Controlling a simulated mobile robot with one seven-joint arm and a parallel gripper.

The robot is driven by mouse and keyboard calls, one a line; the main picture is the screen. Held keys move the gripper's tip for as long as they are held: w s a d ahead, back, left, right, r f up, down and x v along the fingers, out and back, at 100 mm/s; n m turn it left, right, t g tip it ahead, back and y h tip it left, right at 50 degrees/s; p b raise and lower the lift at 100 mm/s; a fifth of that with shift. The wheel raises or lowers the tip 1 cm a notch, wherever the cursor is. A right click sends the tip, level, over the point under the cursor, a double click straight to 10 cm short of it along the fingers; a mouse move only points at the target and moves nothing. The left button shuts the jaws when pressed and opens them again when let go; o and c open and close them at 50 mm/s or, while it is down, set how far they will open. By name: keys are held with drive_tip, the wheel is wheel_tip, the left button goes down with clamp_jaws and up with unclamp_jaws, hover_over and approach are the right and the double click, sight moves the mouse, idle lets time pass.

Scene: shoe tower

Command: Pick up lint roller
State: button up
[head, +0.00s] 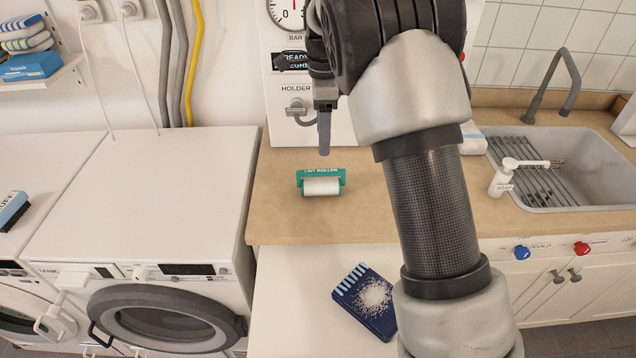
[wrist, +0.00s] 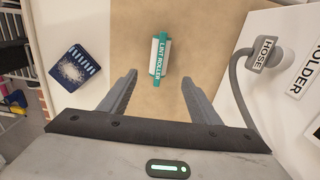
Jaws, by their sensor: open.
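The lint roller (head: 321,187) lies on the tan countertop (head: 280,215), with a white roll and a teal part lettered LINT ROLLER. It also shows in the wrist view (wrist: 160,60), beyond the fingertips and roughly between their lines. My gripper (wrist: 160,82) is open and empty, its two grey fingers wide apart. In the head view my gripper (head: 324,150) is above and behind the roller, apart from it. Only one finger shows clearly there, and my arm hides part of the counter to the right.
A panel with a gauge and a hose holder (head: 297,108) stands behind the roller. A sink (head: 575,165) and soap dispenser (head: 505,180) are at the right. A washing machine (head: 150,225) is at the left. A blue item with white grains (head: 365,300) lies in front, on a lower white surface.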

sight(323, 170)
wheel_tip(323, 170, down, 11)
drive_tip(key=shift+r, duration=0.1)
drive_tip(key=shift+a+f, duration=0.1)
drive_tip(key=shift+f, duration=2.65)
drive_tip(key=c, duration=1.2)
drive_tip(key=shift+r, duration=0.1)
wheel_tip(323, 170, up, 10)
drive_tip(key=shift+f, duration=0.1)
